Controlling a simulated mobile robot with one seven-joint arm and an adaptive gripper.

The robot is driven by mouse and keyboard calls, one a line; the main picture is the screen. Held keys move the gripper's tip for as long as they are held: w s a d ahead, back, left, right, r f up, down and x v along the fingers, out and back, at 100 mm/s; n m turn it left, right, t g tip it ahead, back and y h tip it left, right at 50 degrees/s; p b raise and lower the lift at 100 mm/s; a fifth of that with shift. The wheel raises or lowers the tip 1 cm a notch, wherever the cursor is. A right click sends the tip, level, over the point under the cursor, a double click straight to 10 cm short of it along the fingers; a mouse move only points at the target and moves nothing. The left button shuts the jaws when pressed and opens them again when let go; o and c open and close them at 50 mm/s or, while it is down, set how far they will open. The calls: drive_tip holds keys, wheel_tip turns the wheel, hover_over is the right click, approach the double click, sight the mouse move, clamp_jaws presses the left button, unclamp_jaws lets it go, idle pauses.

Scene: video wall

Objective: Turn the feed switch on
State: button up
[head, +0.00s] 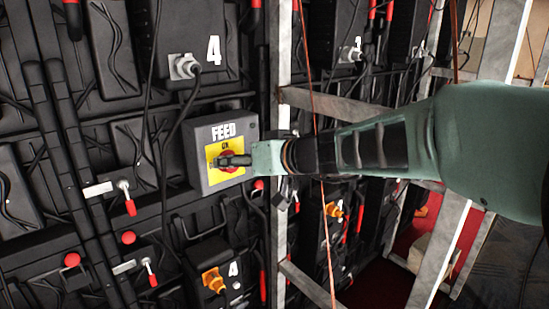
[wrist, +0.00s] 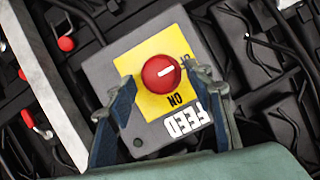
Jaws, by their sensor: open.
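The feed switch is a grey box (head: 213,180) marked FEED, with a yellow plate and a red round knob (wrist: 158,81). The box also shows in the wrist view (wrist: 142,45), turned almost upside down. The white mark on the knob points right there, towards a label mostly hidden by a finger, and not at the ON label (wrist: 176,99). My gripper (wrist: 160,76) is open, with one finger on each side of the knob; I cannot tell whether they touch it. In the head view my gripper (head: 230,160) is in front of the plate and hides most of the knob.
Black panels with cables surround the box. A metal upright (head: 284,130) and a thin orange cable (head: 312,110) are close to my arm. Small red-handled levers (head: 128,198) sit at lower left. A grey plug (head: 184,66) is above the box.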

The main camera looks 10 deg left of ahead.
drive_tip(key=shift+w+a+f, duration=0.1)
drive_tip(key=shift+a, duration=0.05)
drive_tip(key=c, duration=1.2)
drive_tip(key=shift+o, duration=0.2)
drive_tip(key=shift+f+b, duration=0.1)
drive_tip(key=shift+b, duration=0.45)
drive_tip(key=shift+w+d+f+m+g+y+b, duration=0.2)
drive_tip(key=shift+m+y+b, duration=0.95)
drive_tip(key=shift+m+b, duration=1.45)
drive_tip(key=shift+a+f+m+g+y+b, duration=0.1)
drive_tip(key=shift+m+g+y+b, duration=0.15)
drive_tip(key=shift+m+y+b, duration=1.65)
drive_tip(key=shift+w+d+f+m+g+y+b, duration=0.2)
drive_tip(key=shift+m+y+b, duration=0.25)
drive_tip(key=shift+m+b, duration=2.85)
drive_tip(key=shift+s+r+n+b, duration=0.1)
drive_tip(key=shift+n+b, duration=0.4)
drive_tip(key=shift+b, duration=0.25)
